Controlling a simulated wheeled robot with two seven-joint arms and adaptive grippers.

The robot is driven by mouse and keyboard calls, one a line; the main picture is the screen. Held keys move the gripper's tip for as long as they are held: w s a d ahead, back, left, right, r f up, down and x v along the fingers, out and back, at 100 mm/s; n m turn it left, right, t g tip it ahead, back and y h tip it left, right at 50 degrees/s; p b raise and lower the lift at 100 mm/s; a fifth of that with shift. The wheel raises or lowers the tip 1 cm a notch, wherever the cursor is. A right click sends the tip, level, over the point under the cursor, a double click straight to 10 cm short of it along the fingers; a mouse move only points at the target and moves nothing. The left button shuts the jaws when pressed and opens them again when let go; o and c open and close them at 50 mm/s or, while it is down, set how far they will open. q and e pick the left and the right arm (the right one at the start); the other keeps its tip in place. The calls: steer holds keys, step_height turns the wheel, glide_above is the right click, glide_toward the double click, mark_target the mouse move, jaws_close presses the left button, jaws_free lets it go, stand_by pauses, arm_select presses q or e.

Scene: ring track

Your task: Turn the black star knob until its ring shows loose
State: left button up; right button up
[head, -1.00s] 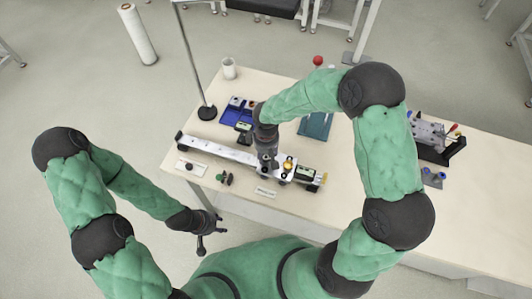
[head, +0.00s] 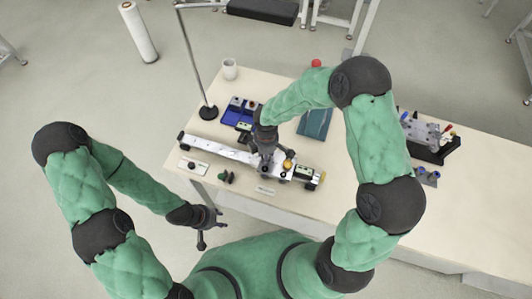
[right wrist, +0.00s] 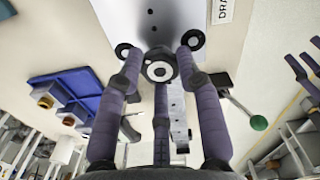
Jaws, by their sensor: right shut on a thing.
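In the head view my right gripper (head: 267,150) points down onto the long pale track (head: 222,149) and hides the knob there. Whether the ring shows tight or loose is too small to tell. My left gripper (head: 208,226) hangs off the table's front left edge, fingers spread, empty.
A blue tray (head: 235,117) with small parts lies behind the track. A yellow-orange ball (head: 289,164) stands just right of my right gripper. A grey machine (head: 425,133) stands at the right.

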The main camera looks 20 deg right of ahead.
steer(key=shift+s+f, duration=0.25)
steer(key=shift+s, duration=0.05)
steer(key=o, duration=1.2)
steer(key=shift+w, duration=0.1)
steer(key=shift+c, duration=0.2)
steer(key=shift+w+r, duration=0.1)
steer(key=shift+w+r, duration=0.1)
steer(key=shift+r, duration=0.45)
step_height(320, 180, up, 11)
steer(key=shift+f, duration=0.15)
